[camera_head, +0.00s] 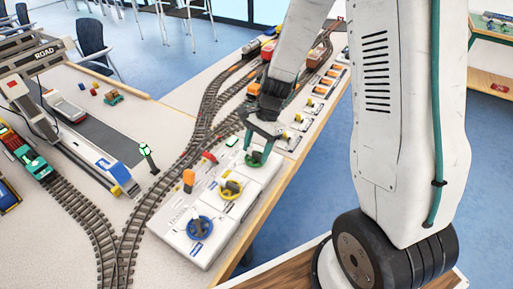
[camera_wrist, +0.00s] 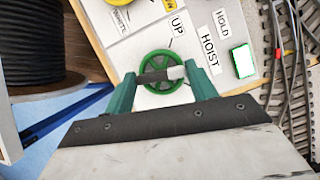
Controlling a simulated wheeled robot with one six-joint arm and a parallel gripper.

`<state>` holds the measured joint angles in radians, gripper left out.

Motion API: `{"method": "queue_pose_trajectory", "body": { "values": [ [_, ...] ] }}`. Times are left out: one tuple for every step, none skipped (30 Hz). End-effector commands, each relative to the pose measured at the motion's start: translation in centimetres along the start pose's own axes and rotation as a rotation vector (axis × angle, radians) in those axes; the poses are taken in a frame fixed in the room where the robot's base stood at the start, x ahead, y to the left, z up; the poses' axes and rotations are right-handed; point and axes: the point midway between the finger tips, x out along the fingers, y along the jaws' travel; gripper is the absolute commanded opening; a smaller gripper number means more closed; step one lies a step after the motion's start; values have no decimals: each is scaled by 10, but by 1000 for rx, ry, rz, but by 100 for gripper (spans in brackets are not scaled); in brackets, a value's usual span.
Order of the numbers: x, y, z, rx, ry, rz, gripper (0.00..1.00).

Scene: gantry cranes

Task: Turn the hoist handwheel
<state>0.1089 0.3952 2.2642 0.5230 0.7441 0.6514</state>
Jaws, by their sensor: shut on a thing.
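The hoist handwheel is a green spoked wheel (camera_wrist: 158,53) with a grey bar across its middle, on a white panel beside the labels HOIST and UP. In the head view the green handwheel (camera_head: 256,160) is at the far end of the row of wheels, partly hidden by my gripper. My gripper (camera_wrist: 160,73) reaches down over it, with a green finger at each end of the grey bar. It is shut on the handwheel. The head view shows my gripper (camera_head: 263,143) from the side, above the panel.
A yellow wheel (camera_head: 231,187) and a blue wheel (camera_head: 200,227) stand on the same control panel (camera_head: 172,215), with an orange lever (camera_head: 188,180) beside them. Model railway tracks (camera_head: 165,185) run along the panel's left. A dark cable reel (camera_wrist: 35,40) shows in the wrist view.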

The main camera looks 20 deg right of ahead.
Motion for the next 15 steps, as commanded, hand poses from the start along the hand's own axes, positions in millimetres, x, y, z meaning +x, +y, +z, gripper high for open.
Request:
{"method": "queue_pose_trajectory", "body": {
  "values": [
    [0, -1, 0, -30, 0, 11, 34],
    [0, -1, 0, -51, 0, 21, 34],
    [0, -1, 0, -81, -1, 33, 34],
    [0, -1, 0, -104, 0, 43, 34],
    [0, -2, 0, -129, 1, 53, 34],
    [0, -2, 0, -162, 0, 66, 34],
    [0, -2, 0, -189, 0, 78, 34],
    [0, -2, 0, -215, 0, 88, 34],
    [0, -2, 0, -251, 1, 103, 34],
    [0, -3, 0, -277, 1, 114, 34],
    [0, -3, 0, -304, 0, 125, 34],
    [0, -3, 0, -339, 1, 139, 34],
    [0, -3, 0, -365, 1, 150, 34],
    [0, -3, 0, -392, 1, 162, 34],
    [0, -3, 1, -427, 0, 177, 34]
  ]
}}
